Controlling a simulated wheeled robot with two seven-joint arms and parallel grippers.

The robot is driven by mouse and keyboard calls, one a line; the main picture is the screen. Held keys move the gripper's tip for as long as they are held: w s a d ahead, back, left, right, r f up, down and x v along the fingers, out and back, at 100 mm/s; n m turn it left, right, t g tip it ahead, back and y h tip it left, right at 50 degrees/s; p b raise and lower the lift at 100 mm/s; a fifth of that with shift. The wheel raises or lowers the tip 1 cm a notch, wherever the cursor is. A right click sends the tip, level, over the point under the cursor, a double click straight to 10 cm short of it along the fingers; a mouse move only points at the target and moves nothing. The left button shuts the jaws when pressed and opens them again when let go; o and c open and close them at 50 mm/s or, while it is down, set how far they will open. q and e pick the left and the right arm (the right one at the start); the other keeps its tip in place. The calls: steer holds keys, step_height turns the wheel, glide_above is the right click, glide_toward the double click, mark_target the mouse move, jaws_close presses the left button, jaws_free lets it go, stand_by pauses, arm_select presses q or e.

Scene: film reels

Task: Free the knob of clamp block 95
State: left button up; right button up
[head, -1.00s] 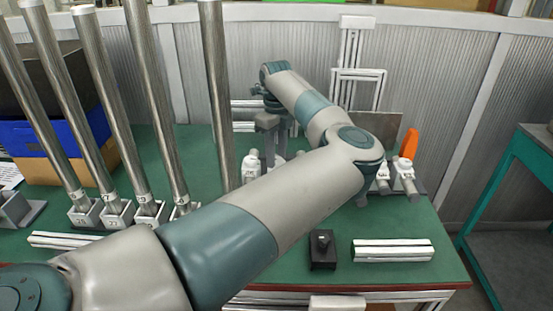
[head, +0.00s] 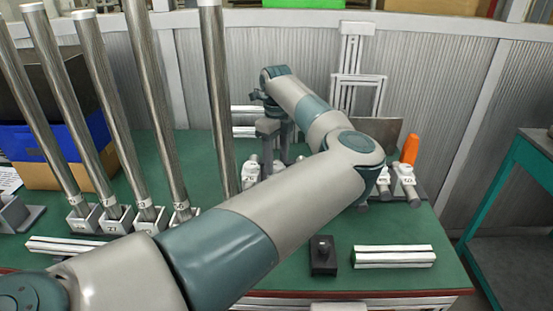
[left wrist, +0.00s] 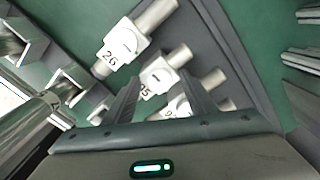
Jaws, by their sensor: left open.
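My left gripper (head: 274,160) points down at the back of the green bench, over a row of white clamp blocks. In the left wrist view its open fingers (left wrist: 160,90) straddle the middle block (left wrist: 157,75), whose partly hidden label ends in 5 and looks like 95. That block's grey cylindrical knob (left wrist: 180,55) sticks out toward the upper right, and I cannot tell whether a finger touches it. Block 26 (left wrist: 120,46) lies to its upper left. Another block (left wrist: 178,106), its label half covered, lies below right. My right gripper is out of view.
Tall metal tubes (head: 222,100) stand in numbered white holders (head: 117,220) at left. More clamp blocks (head: 404,178) and an orange-handled object (head: 410,150) are at the right rear. A black box with a knob (head: 323,256) and a white rail (head: 394,256) lie in front.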

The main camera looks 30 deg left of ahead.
mark_target(277, 164)
arm_select(q)
steer(key=shift+r, duration=0.45)
step_height(277, 164, up, 16)
steer(key=b, duration=0.1)
steer(key=shift+r, duration=0.25)
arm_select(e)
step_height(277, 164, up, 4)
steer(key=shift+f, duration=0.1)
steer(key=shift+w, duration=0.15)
